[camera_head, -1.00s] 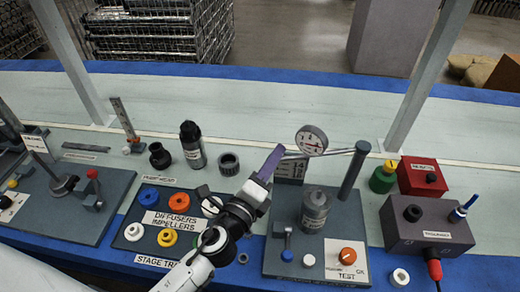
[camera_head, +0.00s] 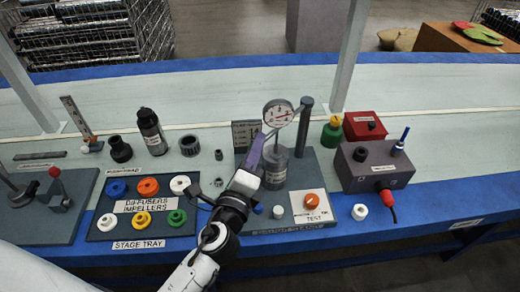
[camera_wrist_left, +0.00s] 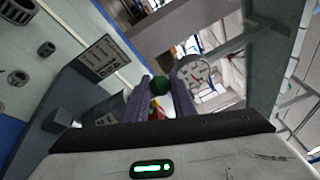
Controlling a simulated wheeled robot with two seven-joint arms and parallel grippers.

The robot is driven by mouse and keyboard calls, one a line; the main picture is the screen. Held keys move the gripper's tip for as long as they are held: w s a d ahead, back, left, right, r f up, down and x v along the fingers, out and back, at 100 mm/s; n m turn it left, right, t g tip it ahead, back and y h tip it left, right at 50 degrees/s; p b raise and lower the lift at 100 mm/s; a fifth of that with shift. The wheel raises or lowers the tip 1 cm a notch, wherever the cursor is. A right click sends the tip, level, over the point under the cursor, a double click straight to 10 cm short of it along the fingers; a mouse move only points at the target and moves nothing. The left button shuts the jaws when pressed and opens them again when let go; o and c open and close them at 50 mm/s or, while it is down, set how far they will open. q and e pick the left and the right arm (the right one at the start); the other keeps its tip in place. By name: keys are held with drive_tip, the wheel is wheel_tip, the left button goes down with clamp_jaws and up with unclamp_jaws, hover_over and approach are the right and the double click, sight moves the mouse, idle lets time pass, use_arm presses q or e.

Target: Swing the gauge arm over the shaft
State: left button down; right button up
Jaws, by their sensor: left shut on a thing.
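The gauge arm carries a round white dial gauge (camera_head: 278,112) and is attached to a dark upright post (camera_head: 304,126) on the test stand (camera_head: 262,222). A grey pump cylinder (camera_head: 274,170) stands on the stand below the gauge. My left gripper (camera_head: 259,143), with purple fingers, is shut on the free end of the gauge arm, beside and above the cylinder. It partly hides the cylinder; the shaft cannot be made out. My right gripper is not in view.
A stage tray (camera_head: 100,222) with coloured rings lies to the left.

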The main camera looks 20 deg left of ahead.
use_arm(q)
drive_tip(key=shift+d, duration=0.25)
drive_tip(key=c, duration=1.7)
unclamp_jaws()
drive_tip(key=shift+o, duration=1.1)
